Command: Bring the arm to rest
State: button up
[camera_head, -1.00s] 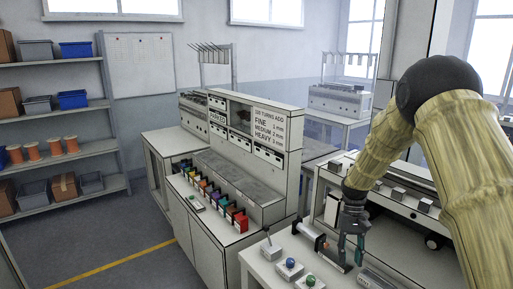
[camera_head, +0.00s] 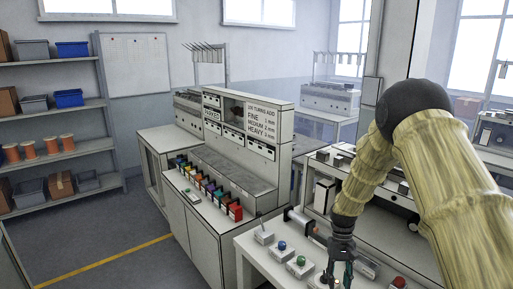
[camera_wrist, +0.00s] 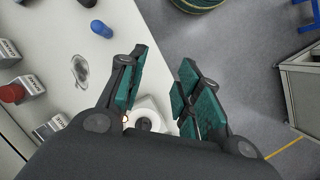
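My gripper (camera_head: 340,276) hangs pointing down at the front of the white bench, at the lower edge of the head view. My arm, in a yellowish cover with a black elbow, comes in from the right. In the wrist view the two green-padded fingers of my gripper (camera_wrist: 160,82) stand apart. Floor and the bench edge show between them, and I see nothing held. A white round part (camera_wrist: 147,114) shows between the finger bases; I cannot tell how far below it is.
On the white bench (camera_head: 250,243) stand a green-knobbed block (camera_head: 300,262), a blue-knobbed block (camera_head: 281,247) and a red button (camera_head: 398,283). A row of coloured bins (camera_head: 209,189) lines the left counter. The wrist view shows grey floor (camera_wrist: 240,45) to the right.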

jog(key=s+a+f+t+b, duration=0.1)
jog(key=s+f+b, duration=0.1)
jog(key=s+f, duration=0.55)
jog(key=s+f+b, duration=0.1)
jog(key=s+f, duration=0.3)
jog(key=f, duration=0.6)
jog(key=s+a+f+t+b, duration=0.1)
jog(key=s+f+b, duration=0.2)
jog(key=s+f, duration=0.4)
jog(key=s+a+f+t+b, duration=0.2)
jog(key=s+f+b, duration=0.2)
jog(key=s, duration=2)
notch_tip(320, 180, down, 3)
jog(key=shift+s+n, duration=0.3)
jog(key=shift+n, duration=0.1)
